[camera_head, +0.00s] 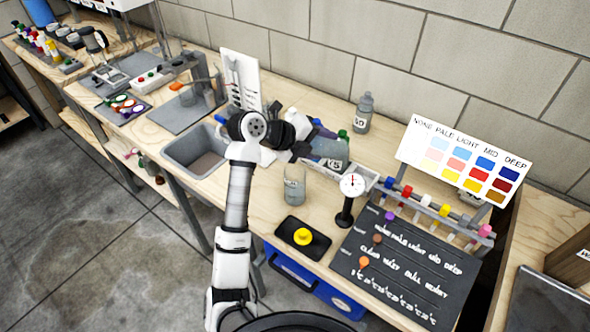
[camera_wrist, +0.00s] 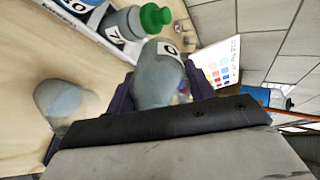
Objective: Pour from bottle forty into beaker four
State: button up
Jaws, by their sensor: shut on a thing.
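My gripper (camera_head: 308,135) is over the bench, with its purple fingers (camera_wrist: 160,90) shut around a grey bottle (camera_wrist: 158,72). The bottle's white label shows only a part of its number, ending in what looks like a 0. A clear glass beaker (camera_head: 294,188) with greyish contents stands on the bench, below and in front of my gripper. It also shows at the left of the wrist view (camera_wrist: 62,103). I see no readable number on it.
Another numbered grey bottle (camera_head: 363,113) stands behind. A dial gauge (camera_head: 351,187), a black pad with a yellow knob (camera_head: 302,236) and a colour chart (camera_head: 465,160) are to the right. A sink (camera_head: 197,150) is left.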

jog(key=shift+f+t+h, duration=0.2)
jog(key=shift+t+h, duration=0.1)
jog(key=shift+h, duration=0.3)
dwell(0.6)
jog(key=shift+r+t+h, duration=0.3)
jog(key=shift+r+h, duration=0.05)
jog(key=shift+h, duration=0.45)
dwell(1.1)
jog(key=shift+s+a+f+t+h+b, duration=0.15)
jog(key=shift+a+f+t+h+b, duration=0.2)
jog(key=shift+h+b, duration=0.75)
dwell(1.3)
jog(key=shift+r+b, duration=0.2)
jog(key=shift+b, duration=0.15)
jog(key=p, duration=0.1)
jog(key=r+y+p, duration=0.1)
jog(key=p, duration=0.1)
jog(key=d+r+y+p, duration=0.1)
jog(key=shift+w, duration=0.25)
notch_tip(320, 180, down, 2)
jog(key=shift+a+f+g+y+b, duration=0.1)
jog(key=shift+g+y+b, duration=0.5)
jog(key=shift+y, duration=0.5)
jog(key=shift+s+r+g+y, duration=0.15)
jog(key=shift+r+g+y, duration=0.15)
jog(key=shift+y, duration=0.1)
jog(key=shift+f, duration=0.15)
